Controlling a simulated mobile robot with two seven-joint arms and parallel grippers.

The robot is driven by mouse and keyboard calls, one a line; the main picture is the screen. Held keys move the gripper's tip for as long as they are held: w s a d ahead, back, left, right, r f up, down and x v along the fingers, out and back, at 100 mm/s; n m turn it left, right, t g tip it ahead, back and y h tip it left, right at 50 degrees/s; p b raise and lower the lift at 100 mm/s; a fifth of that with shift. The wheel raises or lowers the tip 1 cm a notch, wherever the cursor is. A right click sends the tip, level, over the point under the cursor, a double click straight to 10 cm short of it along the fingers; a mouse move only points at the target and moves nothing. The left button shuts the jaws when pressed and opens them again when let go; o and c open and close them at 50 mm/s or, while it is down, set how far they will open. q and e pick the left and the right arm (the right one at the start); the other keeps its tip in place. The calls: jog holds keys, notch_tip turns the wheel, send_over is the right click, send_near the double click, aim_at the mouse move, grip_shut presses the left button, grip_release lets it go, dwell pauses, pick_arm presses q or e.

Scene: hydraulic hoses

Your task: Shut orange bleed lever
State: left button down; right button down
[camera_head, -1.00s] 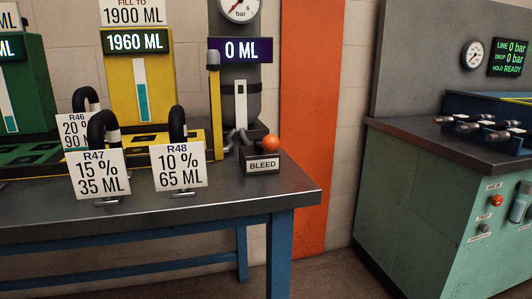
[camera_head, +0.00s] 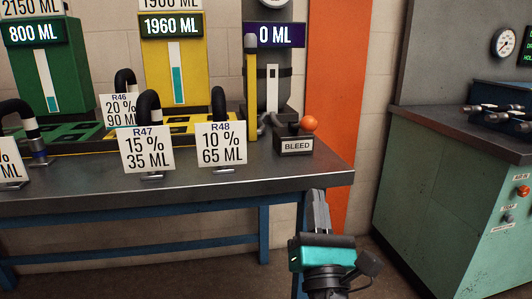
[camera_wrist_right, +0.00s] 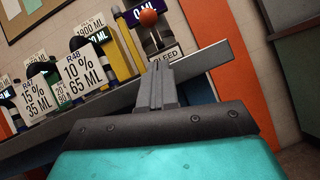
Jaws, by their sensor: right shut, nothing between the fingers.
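The orange bleed lever (camera_head: 309,123) has a round orange knob and stands on a dark block with a BLEED label (camera_head: 297,146), near the right end of the bench. In the right wrist view the orange knob (camera_wrist_right: 148,17) shows at the top, above the fingertips, on a short stem. My right gripper (camera_head: 318,196) is shut and empty. It is in front of the bench's right corner, below the lever and apart from it. In the right wrist view its closed fingers (camera_wrist_right: 160,68) point toward the bench and partly cover the BLEED label. My left gripper is not in view.
The dark bench top (camera_head: 90,190) carries black hoses with tags, such as R47 (camera_head: 147,150) and R48 (camera_head: 221,144), left of the lever. Green and yellow tanks stand behind. A green cabinet (camera_head: 430,200) stands at right, with floor space between it and the bench.

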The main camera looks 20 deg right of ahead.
aim_at(302, 125)
pick_arm(q)
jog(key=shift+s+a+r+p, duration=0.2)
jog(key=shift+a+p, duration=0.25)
jog(key=shift+p, duration=0.35)
pick_arm(e)
jog(key=shift+n+t, duration=0.4)
jog(key=shift+n, duration=0.1)
jog(key=x, duration=0.7)
jog(key=a+r+x, duration=0.1)
jog(key=x, duration=0.2)
jog(key=shift+d+r, duration=0.1)
jog(key=shift+r, duration=0.05)
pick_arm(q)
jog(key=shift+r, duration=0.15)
